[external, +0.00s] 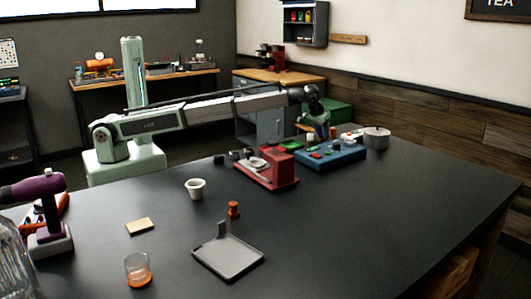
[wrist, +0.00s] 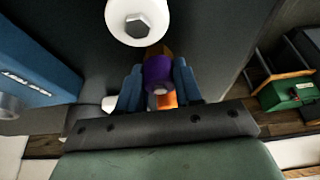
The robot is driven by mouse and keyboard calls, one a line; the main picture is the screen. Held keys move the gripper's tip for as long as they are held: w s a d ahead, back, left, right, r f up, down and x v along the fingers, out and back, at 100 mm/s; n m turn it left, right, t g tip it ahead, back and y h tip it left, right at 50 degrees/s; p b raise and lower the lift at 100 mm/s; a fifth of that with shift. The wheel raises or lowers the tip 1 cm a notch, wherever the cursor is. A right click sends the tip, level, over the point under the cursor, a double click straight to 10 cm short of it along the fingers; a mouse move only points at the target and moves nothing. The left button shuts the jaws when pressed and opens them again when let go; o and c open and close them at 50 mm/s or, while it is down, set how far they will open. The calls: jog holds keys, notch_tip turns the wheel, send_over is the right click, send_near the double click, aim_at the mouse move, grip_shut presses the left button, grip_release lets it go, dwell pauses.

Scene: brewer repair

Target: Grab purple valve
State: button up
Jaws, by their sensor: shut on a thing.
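The purple valve (wrist: 158,70) shows in the wrist view as a small rounded purple piece with a grey end. It sits between the two blue fingers of my gripper (wrist: 159,88), which are shut on it. An orange part shows just below it between the fingers; I cannot tell whether it belongs to the valve. In the external view my gripper (external: 318,128) is at the far side of the dark table, by the back of a blue box. The valve is too small or hidden to make out there.
A white round piece with a hex nut (wrist: 137,24) is close to the fingers. The blue box (external: 332,155) stands beside a red device (external: 266,170), with a grey round pot (external: 377,138) to its right. The table's right front is clear.

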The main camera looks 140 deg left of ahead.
grip_shut()
jog(key=shift+r, duration=0.1)
